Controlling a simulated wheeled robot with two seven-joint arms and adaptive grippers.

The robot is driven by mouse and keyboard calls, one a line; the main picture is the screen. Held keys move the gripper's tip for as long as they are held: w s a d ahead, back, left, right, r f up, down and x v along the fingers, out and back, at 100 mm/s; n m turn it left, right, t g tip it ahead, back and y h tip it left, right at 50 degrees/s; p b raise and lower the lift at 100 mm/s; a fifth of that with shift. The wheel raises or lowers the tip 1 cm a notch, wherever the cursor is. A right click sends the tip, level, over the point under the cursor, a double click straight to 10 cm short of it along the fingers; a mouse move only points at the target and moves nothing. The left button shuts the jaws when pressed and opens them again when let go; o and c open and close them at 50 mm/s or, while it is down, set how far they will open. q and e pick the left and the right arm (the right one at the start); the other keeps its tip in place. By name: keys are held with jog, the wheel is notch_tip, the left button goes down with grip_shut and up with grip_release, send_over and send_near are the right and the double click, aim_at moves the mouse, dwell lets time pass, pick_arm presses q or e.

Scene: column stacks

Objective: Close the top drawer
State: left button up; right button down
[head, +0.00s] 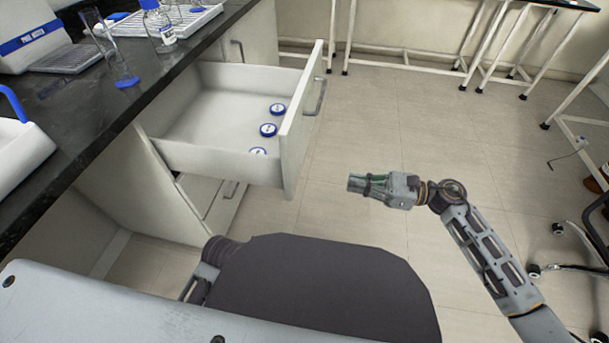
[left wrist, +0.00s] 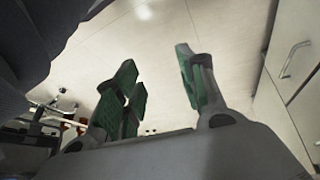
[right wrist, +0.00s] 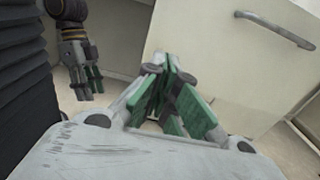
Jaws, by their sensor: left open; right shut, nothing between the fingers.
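The top drawer (head: 228,104) is pulled out from under the black bench. Its white front (head: 302,120) has a grey metal handle (head: 316,96), and several blue-and-white round caps (head: 268,130) lie inside. My right gripper (head: 352,184) is shut and empty, to the right of the drawer front and apart from it. In the right wrist view this gripper (right wrist: 172,95) shows before the white front, with the handle (right wrist: 275,29) at upper right. My left gripper is hidden in the head view; in the left wrist view it (left wrist: 160,85) is open and empty.
The black bench top (head: 120,105) holds a glass cylinder (head: 122,65), a bottle (head: 159,28) and a white rack (head: 165,22). Closed lower drawers (head: 215,200) sit below the open one. A chair (head: 570,250) stands at far right.

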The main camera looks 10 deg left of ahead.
jog(key=shift+a, duration=0.1)
jog(key=b, duration=0.2)
send_near(293, 173)
jog(key=a, duration=0.5)
jog(key=shift+w, duration=0.1)
jog(key=shift+a, duration=0.45)
pick_arm(q)
jog(key=shift+t+h, duration=0.3)
jog(key=shift+t, duration=0.1)
jog(key=shift+w+d+f, duration=0.1)
jog(key=shift+d+f, duration=0.1)
jog(key=shift+f, duration=0.5)
jog(key=shift+w+d+f, duration=0.1)
jog(key=shift+d+f, duration=0.05)
jog(key=shift+f, duration=0.55)
jog(key=shift+w+d+f, duration=0.1)
jog(key=shift+d+f, duration=0.1)
jog(key=shift+f, duration=0.5)
pick_arm(e)
jog(key=shift+a, duration=0.55)
